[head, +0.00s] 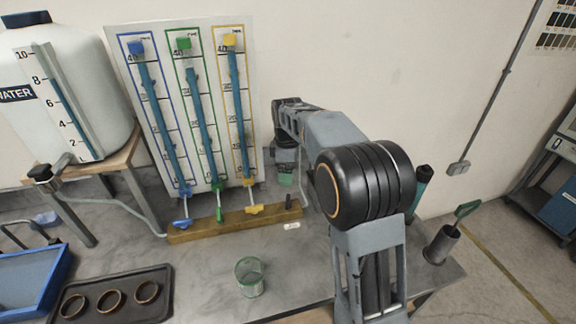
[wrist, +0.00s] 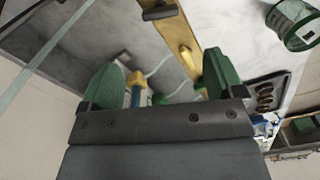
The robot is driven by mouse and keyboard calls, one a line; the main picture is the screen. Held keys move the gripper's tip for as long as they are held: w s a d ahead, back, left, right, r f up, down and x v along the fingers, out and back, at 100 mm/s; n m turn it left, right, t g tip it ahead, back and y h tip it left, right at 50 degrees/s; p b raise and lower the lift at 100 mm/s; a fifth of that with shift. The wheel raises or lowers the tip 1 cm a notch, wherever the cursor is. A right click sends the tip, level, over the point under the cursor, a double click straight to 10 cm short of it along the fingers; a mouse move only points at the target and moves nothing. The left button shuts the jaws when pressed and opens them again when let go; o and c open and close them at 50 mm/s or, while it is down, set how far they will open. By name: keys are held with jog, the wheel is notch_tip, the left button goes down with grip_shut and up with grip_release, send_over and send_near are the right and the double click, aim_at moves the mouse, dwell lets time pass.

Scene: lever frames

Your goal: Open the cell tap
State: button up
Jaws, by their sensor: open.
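A wooden bar (head: 235,222) at the foot of a white gauge panel (head: 208,60) carries a blue tap (head: 182,222), a green tap (head: 219,212) and a yellow tap (head: 254,209). A dark upright handle (head: 289,201) stands at its right end, by a small white label (head: 292,226) too small to read; it may be the cell tap. My gripper (head: 286,180) is just above this end. In the wrist view my gripper (wrist: 163,70) is open and empty, with green fingers apart. The dark handle (wrist: 160,13) shows beyond them, at the top edge.
A green-rimmed glass (head: 249,277) stands in front of the bar. A dark tray with rings (head: 160,285) and a blue tray (head: 62,262) are at left. A water tank (head: 75,75) stands behind. A grey cup with a green-handled tool (head: 442,245) is at right.

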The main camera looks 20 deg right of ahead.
jog(key=shift+r, duration=0.75)
jog(key=s+f+m+t, duration=0.1)
jog(key=s+m+t, duration=0.3)
jog(key=s+m, duration=0.9)
jog(key=shift+s+f+m, duration=0.2)
jog(key=shift+s+m, duration=0.1)
jog(key=shift+s, duration=4.9)
